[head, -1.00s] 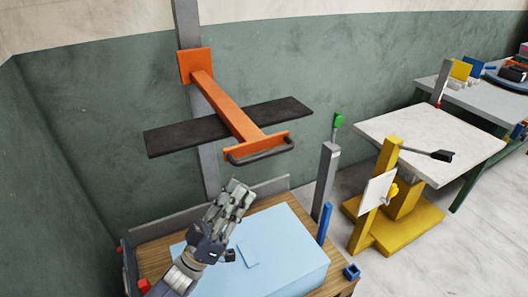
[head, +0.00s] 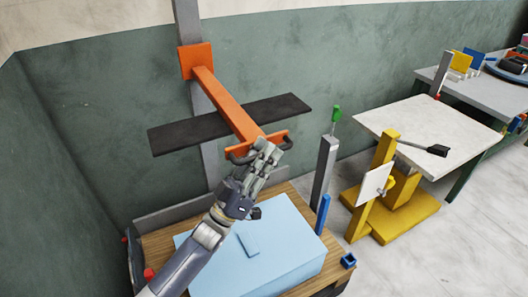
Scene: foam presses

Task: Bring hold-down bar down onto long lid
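The hold-down bar (head: 285,110) is a long black bar under an orange arm (head: 222,98) on a grey upright post. It hangs well above the work surface. A dark handle (head: 284,141) sits at the orange arm's front end. My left gripper (head: 265,153) is at this handle and covers its left and middle part; whether the fingers close around it I cannot tell. Below is a pale blue block (head: 285,252) with a small raised tab on top, apparently the long lid, on a wooden-topped bench (head: 160,243). My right gripper is not in view.
A grey post with a green tip (head: 326,165) stands at the bench's right corner. A yellow stand (head: 372,215) and a white-topped table (head: 420,125) are further right. A green-grey wall is close behind and to the left. The space between bar and block is clear except for my arm.

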